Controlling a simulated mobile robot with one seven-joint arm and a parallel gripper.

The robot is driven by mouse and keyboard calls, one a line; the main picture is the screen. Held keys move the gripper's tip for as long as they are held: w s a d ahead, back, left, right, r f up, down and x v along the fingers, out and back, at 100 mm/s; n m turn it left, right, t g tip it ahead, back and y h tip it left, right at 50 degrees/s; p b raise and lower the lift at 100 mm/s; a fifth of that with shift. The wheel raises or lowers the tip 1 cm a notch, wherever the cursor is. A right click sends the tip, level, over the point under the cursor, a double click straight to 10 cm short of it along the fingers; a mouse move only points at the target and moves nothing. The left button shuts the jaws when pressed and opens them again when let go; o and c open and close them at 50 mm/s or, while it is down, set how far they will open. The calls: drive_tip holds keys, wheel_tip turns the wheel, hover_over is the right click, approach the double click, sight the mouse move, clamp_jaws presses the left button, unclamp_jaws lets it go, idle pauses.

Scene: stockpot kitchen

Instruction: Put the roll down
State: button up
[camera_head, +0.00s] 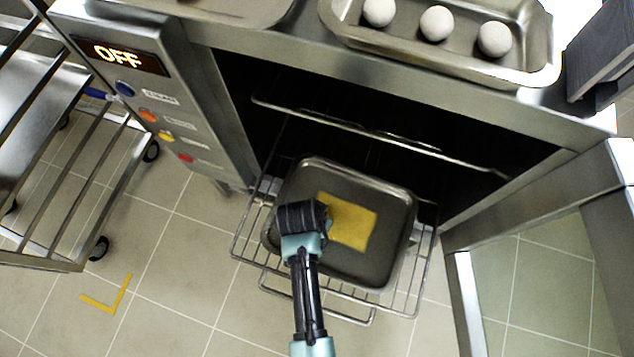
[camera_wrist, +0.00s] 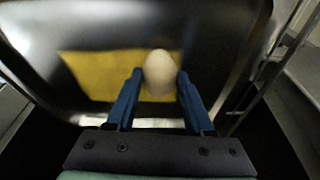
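My gripper (camera_wrist: 159,98) is shut on a pale round roll (camera_wrist: 159,72), which sits between its two blue fingers in the wrist view. In the head view my gripper (camera_head: 312,213) is over the left part of a dark baking tray (camera_head: 375,192), and the roll is hidden behind it. A yellow square (camera_head: 352,222) lies on the tray and also shows behind the roll in the wrist view (camera_wrist: 95,75). I cannot tell whether the roll touches the tray.
The tray rests on a wire rack (camera_head: 420,268) pulled out of the open oven. The oven's display (camera_head: 120,55) reads OFF. A metal pan (camera_head: 540,65) with three rolls (camera_head: 437,23) stands on top. A wheeled metal trolley (camera_head: 75,190) is at the left.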

drive_tip(key=o, duration=0.5)
drive_tip(key=shift+c, duration=0.2)
drive_tip(key=p+v, duration=0.5)
drive_tip(key=v, duration=0.7)
drive_tip(key=shift+r, duration=0.15)
